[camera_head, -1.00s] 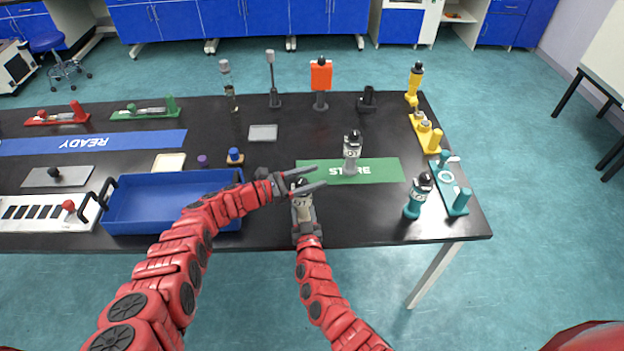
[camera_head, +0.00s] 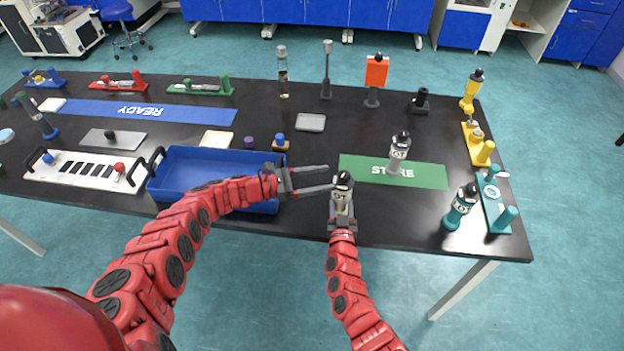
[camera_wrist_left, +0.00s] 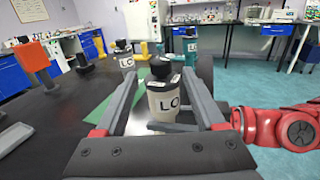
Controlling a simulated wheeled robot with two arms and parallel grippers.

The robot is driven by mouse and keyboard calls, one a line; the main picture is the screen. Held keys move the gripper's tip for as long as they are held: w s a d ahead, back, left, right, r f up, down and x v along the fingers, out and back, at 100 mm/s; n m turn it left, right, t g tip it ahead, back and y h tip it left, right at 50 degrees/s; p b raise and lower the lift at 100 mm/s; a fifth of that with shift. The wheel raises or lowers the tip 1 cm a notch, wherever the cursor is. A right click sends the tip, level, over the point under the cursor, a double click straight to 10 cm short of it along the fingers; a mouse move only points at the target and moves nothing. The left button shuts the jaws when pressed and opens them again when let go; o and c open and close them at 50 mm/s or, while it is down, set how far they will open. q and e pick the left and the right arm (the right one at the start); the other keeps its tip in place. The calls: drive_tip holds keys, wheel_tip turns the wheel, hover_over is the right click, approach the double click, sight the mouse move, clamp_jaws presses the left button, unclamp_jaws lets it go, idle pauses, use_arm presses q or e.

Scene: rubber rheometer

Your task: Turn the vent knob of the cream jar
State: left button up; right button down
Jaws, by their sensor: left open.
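The cream jar (camera_head: 342,198) stands upright at the table's front edge, with a black vent knob (camera_head: 343,179) on top. My right gripper (camera_head: 342,220) is shut around the jar's lower part from the front. My left gripper (camera_head: 330,178) is open and empty, left of the knob, its fingertips pointing at the jar's top. In the left wrist view, the jar appears between the open fingers (camera_wrist_left: 161,78), near their tips. The knob's turn angle cannot be told.
A blue tray (camera_head: 165,190) lies left of my left gripper. A grey-white jar (camera_head: 397,158) stands on the green mat (camera_head: 430,175). A teal jar (camera_head: 459,208) and teal stand (camera_head: 494,205) are at the right. Dark tabletop is free between the jar and the teal jar.

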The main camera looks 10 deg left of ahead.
use_arm(q)
drive_tip(key=v, duration=0.2)
drive_tip(key=shift+s+a, duration=0.1)
drive_tip(key=shift+a, duration=0.25)
